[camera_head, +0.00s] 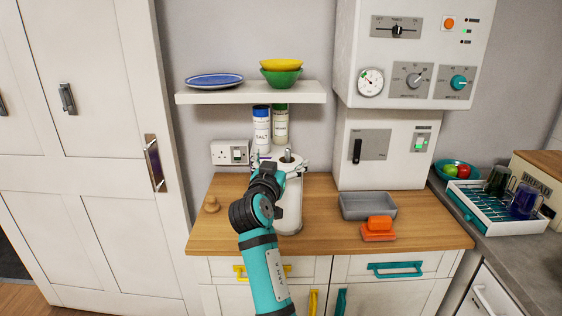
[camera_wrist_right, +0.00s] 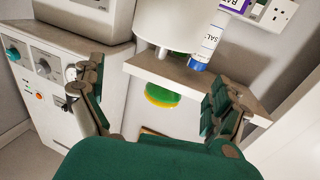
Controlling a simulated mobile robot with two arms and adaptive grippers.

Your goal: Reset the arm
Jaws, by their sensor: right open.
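My right arm comes in from the bottom of the head view, and its gripper (camera_head: 278,172) is at the upper part of a white canister (camera_head: 289,205) with a grey knob on top. The arm hides part of the canister. In the right wrist view, which looks upside down, my right gripper (camera_wrist_right: 157,72) has its fingers spread wide with nothing held. The canister (camera_wrist_right: 178,22) shows beyond the fingers; I cannot tell whether they touch it. My left gripper is not in view.
A white shelf (camera_head: 225,97) above holds a blue plate (camera_head: 214,80) and stacked bowls (camera_head: 281,73). A salt bottle (camera_head: 261,130) and another bottle (camera_head: 281,122) stand behind the canister. A grey tray (camera_head: 352,208) and orange block (camera_head: 379,224) sit right. The front-left worktop (camera_head: 218,236) is clear.

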